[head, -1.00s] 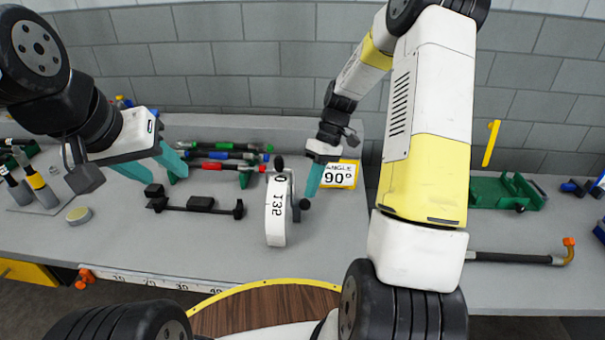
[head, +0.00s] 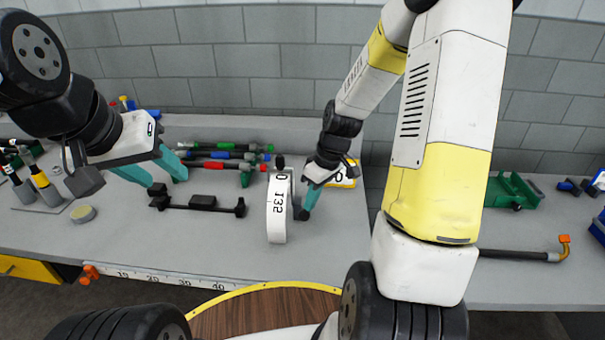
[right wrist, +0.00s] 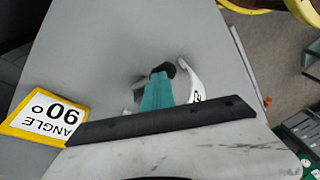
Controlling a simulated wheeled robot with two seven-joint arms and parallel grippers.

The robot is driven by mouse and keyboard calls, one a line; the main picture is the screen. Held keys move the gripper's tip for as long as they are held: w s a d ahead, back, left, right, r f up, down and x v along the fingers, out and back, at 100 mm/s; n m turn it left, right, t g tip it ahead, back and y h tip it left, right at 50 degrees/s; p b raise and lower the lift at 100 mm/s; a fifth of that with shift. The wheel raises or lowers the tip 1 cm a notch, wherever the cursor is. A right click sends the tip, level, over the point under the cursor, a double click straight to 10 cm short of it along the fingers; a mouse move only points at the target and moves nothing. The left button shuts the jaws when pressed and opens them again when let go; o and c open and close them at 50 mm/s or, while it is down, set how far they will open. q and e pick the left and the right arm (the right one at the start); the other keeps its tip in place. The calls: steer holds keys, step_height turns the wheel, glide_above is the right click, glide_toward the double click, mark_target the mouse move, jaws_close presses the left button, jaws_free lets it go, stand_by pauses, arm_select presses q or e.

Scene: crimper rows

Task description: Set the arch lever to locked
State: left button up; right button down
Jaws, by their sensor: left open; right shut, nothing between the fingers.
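The white arch (head: 277,212), marked 0 and 135, stands upright on the grey bench. A black knob (head: 280,162) shows at its top, and another dark part sits low on its right side by my right fingertips. My right gripper (head: 307,203) is shut and empty, pointing down just right of the arch. The right wrist view shows its teal fingers (right wrist: 157,94) close to a black knob (right wrist: 168,69) beside the white arch (right wrist: 193,80); I cannot tell whether they touch. My left gripper (head: 163,172) is open and empty, above the bench at left.
A yellow-edged ANGLE 90° sign (right wrist: 46,115) stands behind my right gripper. A black bar fixture (head: 201,204) lies left of the arch, with several crimpers (head: 222,155) behind it. A green holder (head: 513,190) and a black rod (head: 515,255) lie at right.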

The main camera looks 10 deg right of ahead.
steer(key=shift+s+a+f, duration=0.2)
steer(key=shift+s+f, duration=0.6)
steer(key=shift+f, duration=0.2)
steer(key=shift+s+a+f, duration=0.1)
steer(key=shift+s+f, duration=0.2)
steer(key=shift+f, duration=0.3)
steer(key=shift+s+a+f, duration=0.1)
steer(key=shift+s+f, duration=0.2)
steer(key=shift+f, duration=0.25)
steer(key=shift+r, duration=0.1)
